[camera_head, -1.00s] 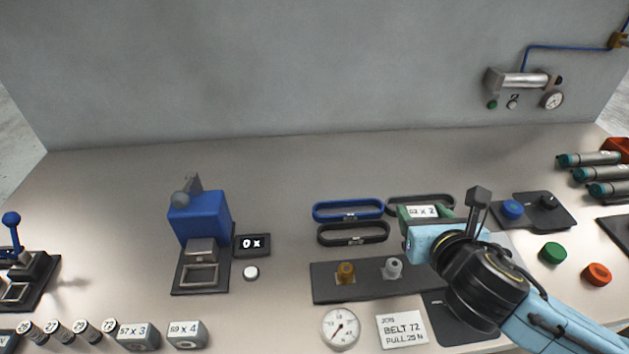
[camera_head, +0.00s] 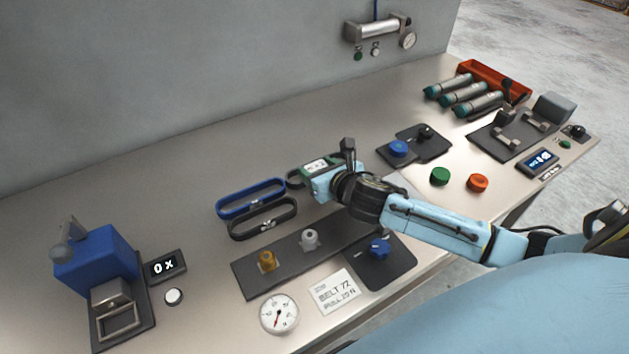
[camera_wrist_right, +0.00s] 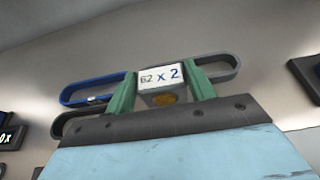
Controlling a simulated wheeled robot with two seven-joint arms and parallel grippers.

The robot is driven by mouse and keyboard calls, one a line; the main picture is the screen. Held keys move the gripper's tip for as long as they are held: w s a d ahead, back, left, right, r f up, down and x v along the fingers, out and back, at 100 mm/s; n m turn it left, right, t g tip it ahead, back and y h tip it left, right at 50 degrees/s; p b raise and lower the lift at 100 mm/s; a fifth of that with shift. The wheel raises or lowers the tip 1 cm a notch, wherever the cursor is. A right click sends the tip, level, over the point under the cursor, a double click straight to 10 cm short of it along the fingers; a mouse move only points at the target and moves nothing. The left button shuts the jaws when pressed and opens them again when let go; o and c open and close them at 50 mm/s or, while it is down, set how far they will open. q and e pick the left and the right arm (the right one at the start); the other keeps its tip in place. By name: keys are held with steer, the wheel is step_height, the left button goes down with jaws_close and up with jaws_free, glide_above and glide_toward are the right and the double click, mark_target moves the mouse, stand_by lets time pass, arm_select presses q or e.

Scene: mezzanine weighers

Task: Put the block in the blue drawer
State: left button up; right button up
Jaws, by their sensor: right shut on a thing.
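My right gripper (camera_head: 315,168) has green fingers shut on a small grey block (camera_wrist_right: 161,75). The block's white label appears to read "62 x 2". In the wrist view (camera_wrist_right: 160,88) the block sits between both fingertips, in front of the loop belts. In the head view it is held near the belts at the middle of the bench; its height above the bench is hard to judge. A blue housing (camera_head: 100,258) with a metal frame (camera_head: 118,322) at its front stands at the lower left. I cannot tell whether this is the blue drawer. My left gripper is not in view.
A "0 x" display (camera_head: 165,267) and white button (camera_head: 174,296) sit beside the blue housing. A blue belt (camera_head: 252,209) and dark belts lie left of my gripper. A dark plate with pegs (camera_head: 245,283), a dial (camera_head: 279,314) and a card (camera_head: 333,291) are in front.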

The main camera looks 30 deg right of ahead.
step_height(320, 180, down, 4)
steer(key=shift+r+b, duration=0.2)
steer(key=shift+b, duration=0.25)
steer(key=o, duration=1.2)
steer(key=shift+f, duration=0.1)
